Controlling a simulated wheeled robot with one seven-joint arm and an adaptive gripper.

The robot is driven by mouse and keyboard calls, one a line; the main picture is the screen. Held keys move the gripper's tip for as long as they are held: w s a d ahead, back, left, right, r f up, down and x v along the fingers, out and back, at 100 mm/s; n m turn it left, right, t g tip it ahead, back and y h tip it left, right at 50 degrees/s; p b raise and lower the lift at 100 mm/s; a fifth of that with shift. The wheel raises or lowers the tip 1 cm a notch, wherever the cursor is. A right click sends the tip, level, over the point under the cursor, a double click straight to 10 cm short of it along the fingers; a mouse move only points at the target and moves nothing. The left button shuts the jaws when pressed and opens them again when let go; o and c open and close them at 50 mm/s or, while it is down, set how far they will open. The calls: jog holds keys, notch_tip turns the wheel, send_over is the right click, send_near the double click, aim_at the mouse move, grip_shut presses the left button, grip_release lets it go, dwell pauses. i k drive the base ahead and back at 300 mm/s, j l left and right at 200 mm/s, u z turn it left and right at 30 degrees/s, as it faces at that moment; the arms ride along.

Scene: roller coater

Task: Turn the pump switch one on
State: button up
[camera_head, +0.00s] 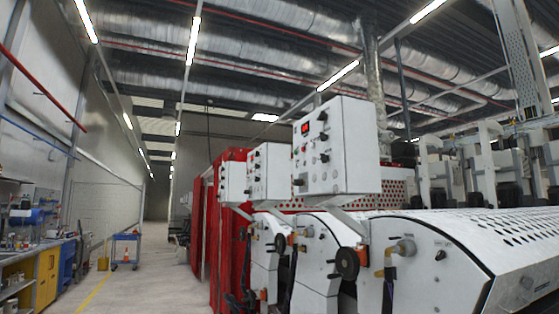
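A large white control box (348,150) stands on a bracket above the nearest white machine. Its left-facing panel has a red display (305,127) and several dark knobs and buttons. A second, smaller-looking white control box (272,172) with a small red display stands behind it to the left. A third box (231,183) is farther back. The labels are too small to read, so I cannot tell which knob is pump switch one or how it is set. My gripper is not in view.
The white roller coater (440,265) with a perforated cover fills the lower right. Dark handwheels (347,263) stick out from its near side. Red panels (230,225) stand behind. An open concrete aisle (150,275) runs at left, beside a workbench (30,250) and a blue cart (126,250).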

aim_at(324, 158)
jog(key=i+j+z, duration=0.15)
jog(key=j, duration=0.25)
jog(key=i+j+z, duration=0.15)
jog(key=j, duration=0.2)
jog(key=i+j+z, duration=0.15)
jog(key=j, duration=0.25)
jog(key=j+z, duration=0.15)
jog(key=j, duration=0.3)
jog(key=i+j+z, duration=0.15)
jog(key=j, duration=0.25)
